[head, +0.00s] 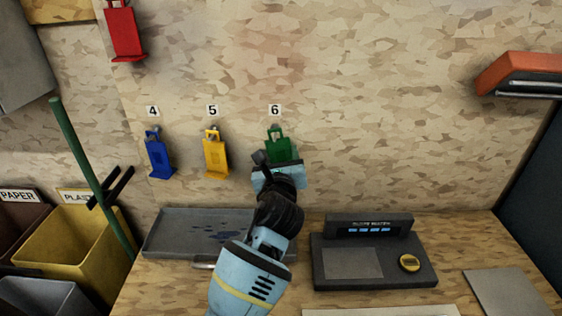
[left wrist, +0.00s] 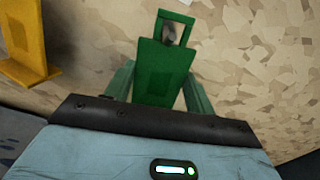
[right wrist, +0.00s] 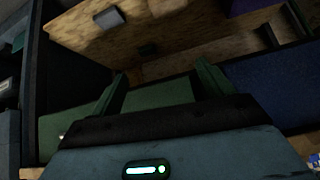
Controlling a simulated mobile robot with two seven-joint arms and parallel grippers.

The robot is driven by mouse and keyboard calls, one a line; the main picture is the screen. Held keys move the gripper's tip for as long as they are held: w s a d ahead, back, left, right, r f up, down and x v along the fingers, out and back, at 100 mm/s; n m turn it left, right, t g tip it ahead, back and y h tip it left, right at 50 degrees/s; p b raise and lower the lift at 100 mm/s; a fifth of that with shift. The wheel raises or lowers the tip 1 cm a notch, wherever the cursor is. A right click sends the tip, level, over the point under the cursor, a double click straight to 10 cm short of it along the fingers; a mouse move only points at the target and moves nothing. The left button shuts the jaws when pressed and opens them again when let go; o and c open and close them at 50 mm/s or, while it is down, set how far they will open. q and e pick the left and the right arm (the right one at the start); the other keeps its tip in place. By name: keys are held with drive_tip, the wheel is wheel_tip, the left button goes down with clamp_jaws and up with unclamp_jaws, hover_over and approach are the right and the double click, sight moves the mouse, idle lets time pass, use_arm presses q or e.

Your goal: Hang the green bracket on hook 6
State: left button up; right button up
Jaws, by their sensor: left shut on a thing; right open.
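The green bracket (head: 278,147) is at the wall just under the label 6 (head: 275,110) in the head view. My left gripper (head: 279,163) is shut on its lower part, and the arm hides some of it. In the left wrist view the green bracket (left wrist: 164,72) stands upright between the fingers. Its top loop frames a small grey hook tip (left wrist: 169,33), so the loop appears to be around the hook; whether it bears on the hook I cannot tell. My right gripper (right wrist: 160,85) is open and empty in its own wrist view, outside the head view.
A yellow bracket (head: 215,153) hangs under label 5, left of my gripper, and a blue one (head: 159,155) under label 4. A red bracket (head: 125,30) hangs higher. Below are a grey tray (head: 170,247) and a scale (head: 371,275).

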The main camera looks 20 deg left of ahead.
use_arm(q)
drive_tip(key=shift+w+a+f, duration=0.1)
drive_tip(key=shift+w+f, duration=0.1)
drive_tip(key=shift+w, duration=0.25)
drive_tip(key=shift+w+f, duration=0.1)
drive_tip(key=shift+w, duration=0.05)
use_arm(e)
drive_tip(key=shift+w+r, duration=0.4)
drive_tip(key=shift+r, duration=0.05)
use_arm(q)
drive_tip(key=shift+f, duration=0.1)
use_arm(e)
drive_tip(key=shift+s+d+f, duration=0.1)
drive_tip(key=shift+s+f, duration=0.05)
drive_tip(key=shift+f, duration=0.05)
use_arm(q)
drive_tip(key=o, duration=1.1)
drive_tip(key=shift+o, duration=0.3)
use_arm(e)
drive_tip(key=shift+s, duration=0.1)
use_arm(q)
drive_tip(key=shift+f, duration=0.15)
